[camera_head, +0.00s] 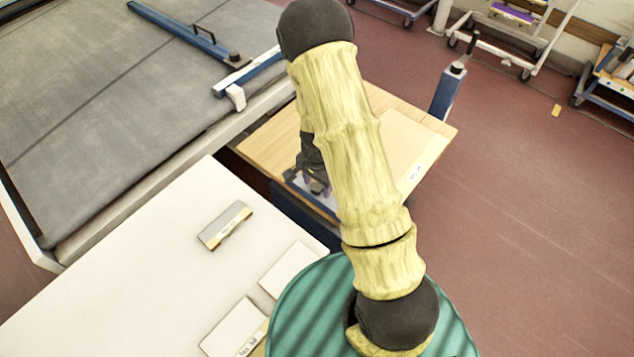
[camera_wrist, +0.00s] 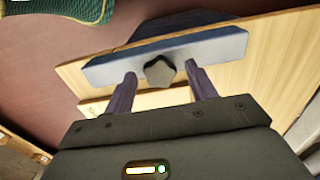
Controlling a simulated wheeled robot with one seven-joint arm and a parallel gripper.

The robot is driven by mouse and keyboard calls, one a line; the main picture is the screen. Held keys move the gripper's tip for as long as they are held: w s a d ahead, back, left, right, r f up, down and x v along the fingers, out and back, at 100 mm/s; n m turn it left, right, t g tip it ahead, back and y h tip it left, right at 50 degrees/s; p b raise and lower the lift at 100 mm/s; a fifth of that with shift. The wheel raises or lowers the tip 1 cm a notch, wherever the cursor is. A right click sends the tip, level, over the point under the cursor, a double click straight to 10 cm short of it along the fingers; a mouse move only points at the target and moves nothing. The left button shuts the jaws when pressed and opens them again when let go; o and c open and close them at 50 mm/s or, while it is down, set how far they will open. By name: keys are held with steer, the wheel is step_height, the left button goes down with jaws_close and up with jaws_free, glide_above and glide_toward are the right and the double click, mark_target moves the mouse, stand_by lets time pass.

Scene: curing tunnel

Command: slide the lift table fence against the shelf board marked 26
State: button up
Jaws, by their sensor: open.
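The lift table (camera_head: 262,150) has a wooden top, partly hidden behind my arm. A pale shelf board (camera_head: 398,140) lies on it with a small label near its front right corner; its number is too small to read. The fence is a blue-grey bar (camera_wrist: 215,47) with a dark knob (camera_wrist: 160,73), seen in the wrist view lying across the wooden top. Only a sliver of the fence shows in the head view, by my gripper (camera_head: 316,186). My gripper is open, its two purple fingers (camera_wrist: 160,80) on either side of the knob; contact cannot be told.
A white table (camera_head: 130,240) in front bears a grey labelled block (camera_head: 225,225) and pale boards (camera_head: 288,270). A grey conveyor belt (camera_head: 100,90) fills the left. A blue post (camera_head: 448,90) stands behind the lift table. Carts stand at the back right; the red floor at right is largely clear.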

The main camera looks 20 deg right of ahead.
jaws_close()
steer(key=w+d, duration=0.2)
steer(key=d, duration=0.1)
steer(key=w+d, duration=0.1)
steer(key=shift+d, duration=0.2)
jaws_free()
steer(key=shift+s, duration=0.1)
steer(key=shift+a, duration=0.1)
steer(key=shift+r, duration=0.1)
step_height(320, 180, up, 17)
steer(key=b, duration=0.1)
steer(key=shift+r, duration=0.15)
stand_by(0.5)
